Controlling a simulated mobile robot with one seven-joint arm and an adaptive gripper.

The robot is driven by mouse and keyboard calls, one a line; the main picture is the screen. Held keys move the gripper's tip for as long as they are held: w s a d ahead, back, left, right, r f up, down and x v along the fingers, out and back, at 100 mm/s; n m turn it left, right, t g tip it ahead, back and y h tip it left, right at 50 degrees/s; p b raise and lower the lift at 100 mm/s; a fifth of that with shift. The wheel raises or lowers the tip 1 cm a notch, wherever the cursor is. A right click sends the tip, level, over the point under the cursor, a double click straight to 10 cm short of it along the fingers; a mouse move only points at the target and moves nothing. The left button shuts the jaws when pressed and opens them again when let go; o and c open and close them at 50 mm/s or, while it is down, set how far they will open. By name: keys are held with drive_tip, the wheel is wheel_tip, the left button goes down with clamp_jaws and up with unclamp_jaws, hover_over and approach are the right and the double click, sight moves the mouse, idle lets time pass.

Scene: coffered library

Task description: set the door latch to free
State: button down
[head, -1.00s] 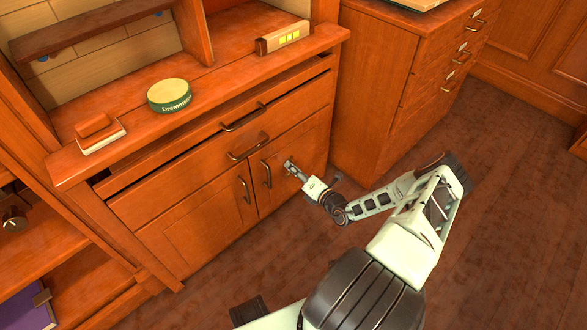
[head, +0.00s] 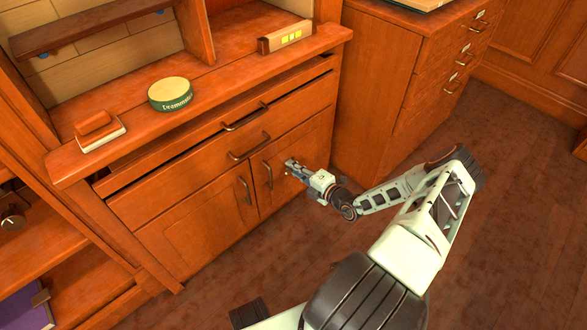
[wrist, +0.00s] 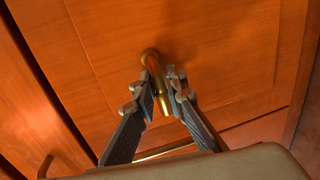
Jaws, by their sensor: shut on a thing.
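The latch is a brass lever (wrist: 160,88) with a round base on the wooden door (wrist: 215,75), seen in the wrist view. My gripper (wrist: 168,98) has its two fingers on either side of the lever and is shut on it. In the head view my gripper (head: 291,164) is at the upper part of the right cupboard door (head: 307,147), right of that door's dark bar handle (head: 267,174). The fingers hide the latch there. The door looks closed. A left door (head: 190,224) with its own handle is beside it.
Drawers with bar handles are above the doors. A round green tin (head: 170,94) and a small stacked item (head: 99,130) stand on the ledge. A drawer cabinet (head: 385,90) stands close at the right. The floor (head: 225,280) in front is clear.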

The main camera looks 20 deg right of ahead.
drive_tip(key=shift+r, duration=0.1)
drive_tip(key=c, duration=1.9)
unclamp_jaws()
drive_tip(key=shift+c, duration=0.2)
drive_tip(key=v, duration=1.2)
drive_tip(key=shift+a, duration=0.1)
